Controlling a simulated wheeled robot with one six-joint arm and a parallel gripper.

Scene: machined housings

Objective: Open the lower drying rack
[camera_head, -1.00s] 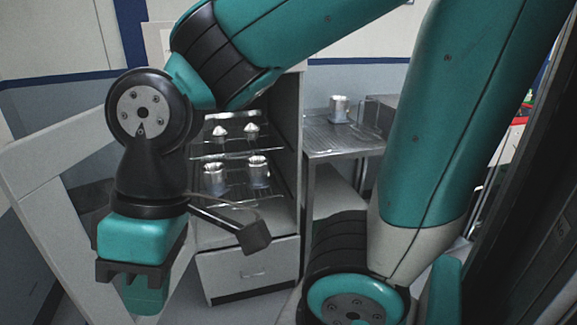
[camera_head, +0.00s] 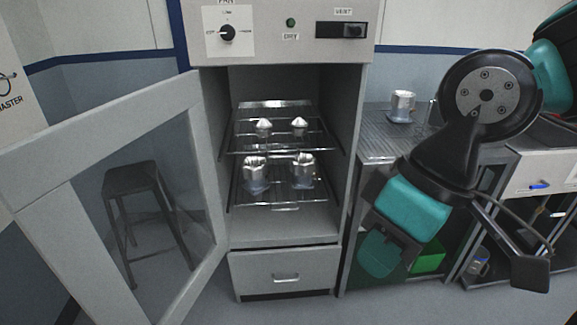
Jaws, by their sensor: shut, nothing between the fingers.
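The drying cabinet (camera_head: 352,150) stands in the middle with its framed glass door (camera_head: 203,150) swung open to the left. Inside are two wire racks. The lower drying rack (camera_head: 283,197) sits inside the cabinet and carries two metal housings, a left one (camera_head: 256,176) and a right one (camera_head: 303,170). The upper rack (camera_head: 283,135) holds two small cone-topped parts (camera_head: 264,126) (camera_head: 299,123). My gripper (camera_head: 378,262) is shut and empty, pointing down to the right of the cabinet, in front of the side bench and apart from both racks. Its fingertips are hard to make out.
A closed drawer (camera_head: 285,268) lies below the racks. A metal bench (camera_head: 372,148) with another housing (camera_head: 402,106) stands right of the cabinet, and a green bin (camera_head: 428,258) is under it. A stool (camera_head: 130,180) shows through the door glass. The cabinet front is clear.

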